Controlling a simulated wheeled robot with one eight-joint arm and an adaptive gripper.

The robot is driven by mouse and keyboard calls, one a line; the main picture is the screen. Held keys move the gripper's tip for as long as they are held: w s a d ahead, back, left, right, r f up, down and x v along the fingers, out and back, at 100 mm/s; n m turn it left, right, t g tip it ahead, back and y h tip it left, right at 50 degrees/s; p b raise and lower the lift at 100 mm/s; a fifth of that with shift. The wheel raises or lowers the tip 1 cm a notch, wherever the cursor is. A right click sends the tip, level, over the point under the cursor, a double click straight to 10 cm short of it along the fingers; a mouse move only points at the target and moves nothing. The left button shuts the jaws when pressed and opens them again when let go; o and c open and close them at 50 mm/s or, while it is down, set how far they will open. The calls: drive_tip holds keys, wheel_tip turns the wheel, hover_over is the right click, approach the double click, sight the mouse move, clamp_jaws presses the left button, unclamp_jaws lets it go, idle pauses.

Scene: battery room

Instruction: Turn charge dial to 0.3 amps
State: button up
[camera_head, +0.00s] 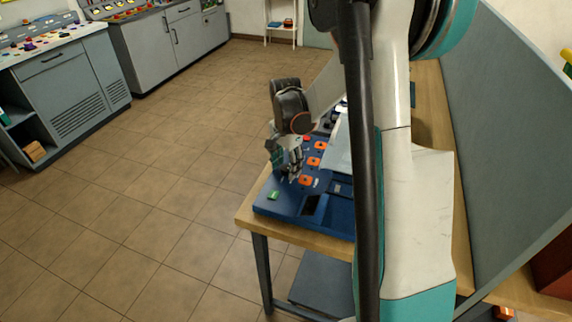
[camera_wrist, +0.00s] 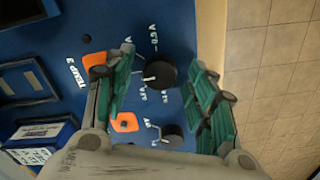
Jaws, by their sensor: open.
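A blue control panel (camera_head: 275,206) lies on the wooden table. In the wrist view, a round black dial (camera_wrist: 160,72) with a white pointer mark stands on the panel (camera_wrist: 150,22), with small white labels around it, too small to read surely. The pointer is toward the left of the picture. My gripper (camera_wrist: 165,92) is open, its green fingers on either side of this dial, apart from it in the picture. In the head view my gripper (camera_head: 289,163) is over the panel's left part and hides the dial.
A second black dial (camera_wrist: 172,135) sits below, beside an orange square (camera_wrist: 125,122). A label reading TEMP 3 and dark screens (camera_wrist: 25,82) are at left. The table edge (camera_wrist: 242,15) runs at right. Grey cabinets (camera_head: 170,45) stand across open floor.

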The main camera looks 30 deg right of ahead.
sight(286, 167)
wheel_tip(286, 167, up, 12)
idle(0.5)
idle(0.4)
